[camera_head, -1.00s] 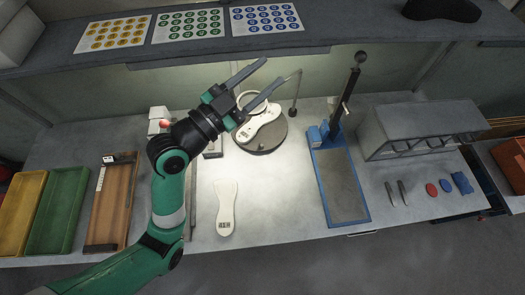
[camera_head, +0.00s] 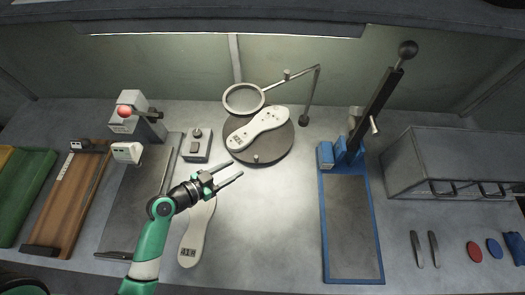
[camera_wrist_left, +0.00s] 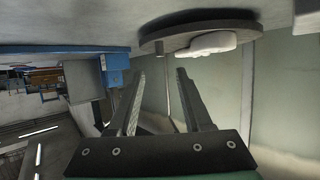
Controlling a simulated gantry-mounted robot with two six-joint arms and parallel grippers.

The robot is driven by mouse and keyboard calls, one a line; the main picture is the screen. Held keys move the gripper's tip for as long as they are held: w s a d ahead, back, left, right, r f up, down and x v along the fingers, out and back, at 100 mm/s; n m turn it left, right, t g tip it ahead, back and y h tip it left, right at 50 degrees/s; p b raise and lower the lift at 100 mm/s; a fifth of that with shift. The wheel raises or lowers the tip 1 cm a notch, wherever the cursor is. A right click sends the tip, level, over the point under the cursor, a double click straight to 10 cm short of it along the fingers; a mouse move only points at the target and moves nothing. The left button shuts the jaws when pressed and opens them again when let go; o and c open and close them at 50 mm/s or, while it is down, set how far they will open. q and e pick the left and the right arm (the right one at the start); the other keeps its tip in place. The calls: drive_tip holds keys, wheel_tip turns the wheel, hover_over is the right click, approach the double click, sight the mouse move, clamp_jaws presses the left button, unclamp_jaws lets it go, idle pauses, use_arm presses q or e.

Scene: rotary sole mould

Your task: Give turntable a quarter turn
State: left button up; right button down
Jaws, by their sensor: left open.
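The turntable (camera_head: 279,149) is a dark grey round disc at the back middle of the bench. A pale sole mould (camera_head: 258,127) lies slantwise on it, and a small peg (camera_head: 255,158) stands near its front edge. My left gripper (camera_head: 236,169) is open and empty, in front of and left of the disc, with its fingers pointing right. In the left wrist view, the turntable (camera_wrist_left: 172,45) appears upside down with the white sole (camera_wrist_left: 208,44), beyond the open fingers (camera_wrist_left: 161,72). They look apart from the disc. My right gripper is not in view.
A second sole (camera_head: 192,238) lies on the bench below my left gripper. A magnifier ring (camera_head: 243,98) on a jointed arm overhangs the disc's back edge. A small switch box (camera_head: 197,146) stands left. A blue-framed lever press (camera_head: 325,230) stands right. The bench between is clear.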

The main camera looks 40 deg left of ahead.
sight(255, 158)
use_arm(q)
drive_tip(key=b+x, duration=0.1)
drive_tip(key=x, duration=1)
drive_tip(key=shift+w, duration=0.15)
clamp_jaws()
idle(0.9)
